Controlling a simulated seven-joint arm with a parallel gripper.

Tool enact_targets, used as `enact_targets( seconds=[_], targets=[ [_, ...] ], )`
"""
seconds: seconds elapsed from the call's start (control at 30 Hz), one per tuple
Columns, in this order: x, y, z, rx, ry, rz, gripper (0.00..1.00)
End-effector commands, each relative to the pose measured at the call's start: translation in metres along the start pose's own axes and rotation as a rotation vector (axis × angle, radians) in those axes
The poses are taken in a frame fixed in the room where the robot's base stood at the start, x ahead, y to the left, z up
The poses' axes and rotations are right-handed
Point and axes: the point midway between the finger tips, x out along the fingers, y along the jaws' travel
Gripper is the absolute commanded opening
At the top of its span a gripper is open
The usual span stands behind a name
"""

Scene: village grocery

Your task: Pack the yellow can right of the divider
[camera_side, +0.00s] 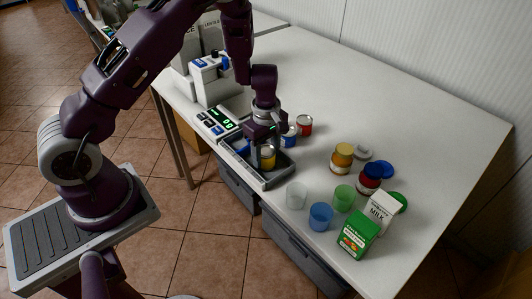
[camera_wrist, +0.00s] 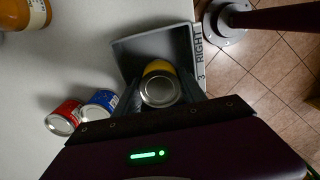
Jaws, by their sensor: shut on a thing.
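The yellow can (camera_side: 268,158) is held upright between the fingers of my gripper (camera_side: 266,147), inside the grey crate (camera_side: 277,178) at the table's front edge. In the wrist view the can (camera_wrist: 160,91) shows its silver lid between the two fingers, with part of the crate (camera_wrist: 133,49) beyond it. The crate wall there carries a label (camera_wrist: 200,52) reading RIGHT. The gripper is shut on the can. The divider is not clearly visible, being hidden by my gripper and hand. I cannot tell whether the can touches the crate floor.
A blue can (camera_side: 289,136) and a red can (camera_side: 304,125) stand behind the crate. A scale (camera_side: 217,122) is on its left. Cups (camera_side: 297,195), jars (camera_side: 341,158), a green carton (camera_side: 358,234) and a milk carton (camera_side: 381,211) stand to the right. The table's back is clear.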

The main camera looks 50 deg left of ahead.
Motion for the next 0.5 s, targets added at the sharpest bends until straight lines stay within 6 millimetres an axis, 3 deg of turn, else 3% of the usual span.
enact_targets(
  seconds=[0.4, 0.43, 0.5],
  targets=[
    [0.0049, 0.0000, 0.0001, -0.001, -0.001, 0.000, 0.00],
    [0.0051, 0.0001, 0.0001, -0.001, -0.001, 0.000, 0.50],
    [0.0049, 0.0001, 0.0001, -0.001, -0.001, 0.000, 0.64]
  ],
)
